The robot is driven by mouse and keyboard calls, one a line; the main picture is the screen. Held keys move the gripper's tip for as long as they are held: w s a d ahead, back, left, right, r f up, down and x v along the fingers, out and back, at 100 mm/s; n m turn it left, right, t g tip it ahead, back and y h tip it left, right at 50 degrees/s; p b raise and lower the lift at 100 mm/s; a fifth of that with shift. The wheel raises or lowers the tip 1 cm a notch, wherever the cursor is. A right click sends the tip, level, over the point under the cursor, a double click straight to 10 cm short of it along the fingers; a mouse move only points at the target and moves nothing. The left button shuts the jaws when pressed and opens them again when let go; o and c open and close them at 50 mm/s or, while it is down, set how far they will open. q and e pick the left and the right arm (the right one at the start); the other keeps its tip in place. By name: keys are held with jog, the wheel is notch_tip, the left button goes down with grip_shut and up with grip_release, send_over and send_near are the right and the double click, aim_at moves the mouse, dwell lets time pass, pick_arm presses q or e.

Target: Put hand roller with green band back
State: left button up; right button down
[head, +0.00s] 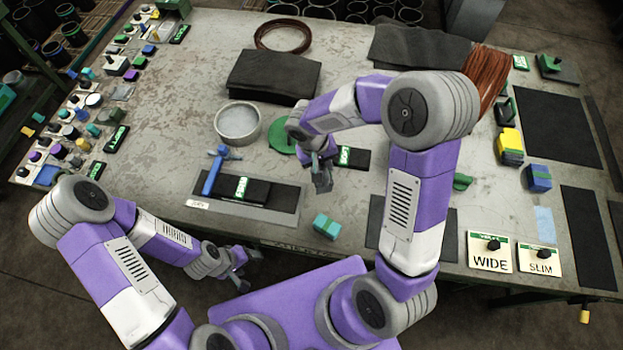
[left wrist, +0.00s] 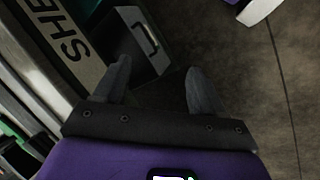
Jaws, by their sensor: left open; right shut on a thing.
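My right gripper (head: 322,178) is shut on a small dark thing above the middle of the bench. The fingers and wrist mostly hide this thing, and I cannot make out a green band on it. A blue-handled tool with a crosspiece (head: 213,172), roller-like in shape, rests by the left end of a black sleeve with a green label (head: 245,190). A green disc (head: 283,139) lies partly behind my right wrist. My left gripper (head: 248,270) is open and empty, off the bench's front edge; its parted fingers also show in the left wrist view (left wrist: 156,72).
A metal bowl (head: 238,122) and black sheets (head: 273,76) stand behind. A teal block (head: 326,225) sits near the front edge. WIDE (head: 489,252) and SLIM (head: 537,257) signs are at front right. Small parts crowd the left side.

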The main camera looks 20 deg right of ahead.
pick_arm(q)
jog(key=o, duration=0.5)
notch_tip(320, 180, down, 2)
jog(key=shift+f+b, duration=0.2)
jog(key=shift+b, duration=0.8)
pick_arm(e)
jog(key=s+d+r+m+g, duration=0.1)
jog(key=s+d+r+m, duration=0.1)
jog(key=d+r+m, duration=0.25)
pick_arm(q)
notch_tip(320, 180, down, 2)
jog(key=shift+f+b, duration=0.2)
jog(key=shift+b, duration=1)
pick_arm(e)
notch_tip(320, 180, down, 9)
jog(key=shift+a+r, duration=0.15)
jog(key=shift+a, duration=0.2)
jog(key=shift+m, duration=0.25)
pick_arm(q)
jog(key=shift+f, duration=0.15)
pick_arm(e)
jog(key=c, duration=1)
grip_release()
